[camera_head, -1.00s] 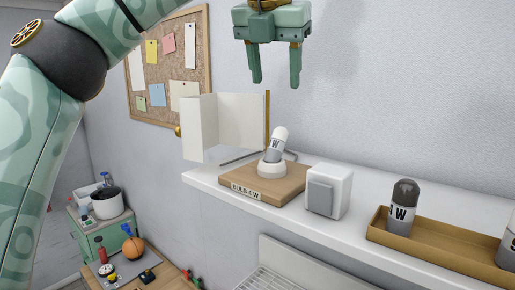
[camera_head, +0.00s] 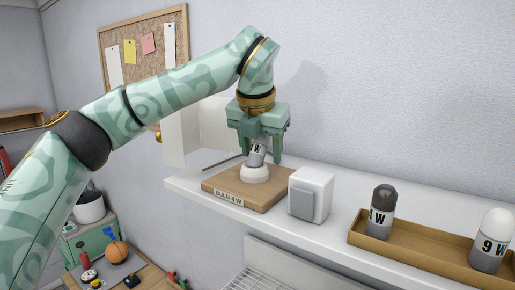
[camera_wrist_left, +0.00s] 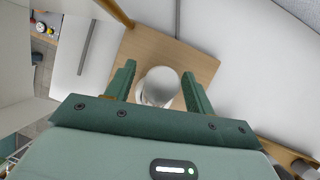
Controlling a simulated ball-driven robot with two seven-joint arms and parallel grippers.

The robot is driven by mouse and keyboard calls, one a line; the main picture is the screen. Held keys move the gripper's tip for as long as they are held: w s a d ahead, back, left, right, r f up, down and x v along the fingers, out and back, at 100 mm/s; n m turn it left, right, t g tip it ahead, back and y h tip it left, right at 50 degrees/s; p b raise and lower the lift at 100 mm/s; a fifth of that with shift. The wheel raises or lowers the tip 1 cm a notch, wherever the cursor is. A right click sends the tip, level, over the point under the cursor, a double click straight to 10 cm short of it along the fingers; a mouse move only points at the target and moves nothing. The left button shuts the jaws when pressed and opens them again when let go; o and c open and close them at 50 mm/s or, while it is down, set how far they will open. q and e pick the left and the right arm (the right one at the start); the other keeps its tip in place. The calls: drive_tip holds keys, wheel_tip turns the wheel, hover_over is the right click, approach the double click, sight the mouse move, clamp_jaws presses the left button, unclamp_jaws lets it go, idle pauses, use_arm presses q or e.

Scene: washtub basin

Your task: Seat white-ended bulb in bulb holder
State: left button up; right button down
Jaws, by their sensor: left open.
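A bulb (camera_head: 258,155) with a grey, W-marked body leans in the white round socket of the bulb holder (camera_head: 221,185), a wooden block labelled "BULB 4 W". Its white end, seen a second ago, is hidden by the gripper in the head view; the wrist view shows the bulb's pale rounded end (camera_wrist_left: 160,84). My left gripper (camera_head: 263,154) points down over the bulb, its open fingers on either side. In the wrist view the left gripper (camera_wrist_left: 158,72) straddles it; I cannot tell whether the fingers touch it. My right gripper is not in view.
A white switch box (camera_head: 311,194) stands right of the holder on the white shelf (camera_head: 290,231). A cardboard tray (camera_head: 420,252) holds a dark-ended bulb (camera_head: 381,211) and a white-ended 9 W bulb (camera_head: 492,241). A white open panel (camera_head: 174,138) stands at the left.

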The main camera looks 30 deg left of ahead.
sight(263, 141)
use_arm(q)
drive_tip(key=shift+w+a+f, duration=0.15)
drive_tip(key=shift+w+f, duration=0.1)
drive_tip(key=shift+f, duration=0.2)
drive_tip(key=c, duration=1.2)
drive_tip(key=shift+r, duration=0.15)
clamp_jaws()
drive_tip(key=shift+r, duration=0.25)
drive_tip(key=r+b, duration=0.1)
drive_tip(key=r, duration=0.2)
drive_tip(key=shift+s+b, duration=0.2)
drive_tip(key=shift+b, duration=0.15)
drive_tip(key=s+r, duration=0.1)
drive_tip(key=s+d+r, duration=0.1)
drive_tip(key=s+r+b, duration=0.1)
drive_tip(key=r, duration=0.1)
drive_tip(key=shift+s+d+r, duration=0.1)
drive_tip(key=shift+s+d, duration=0.05)
drive_tip(key=shift+d, duration=0.25)
drive_tip(key=s+d+r+b, duration=0.2)
drive_tip(key=s+d+r, duration=0.2)
drive_tip(key=s, duration=0.5)
drive_tip(key=shift+r, duration=0.55)
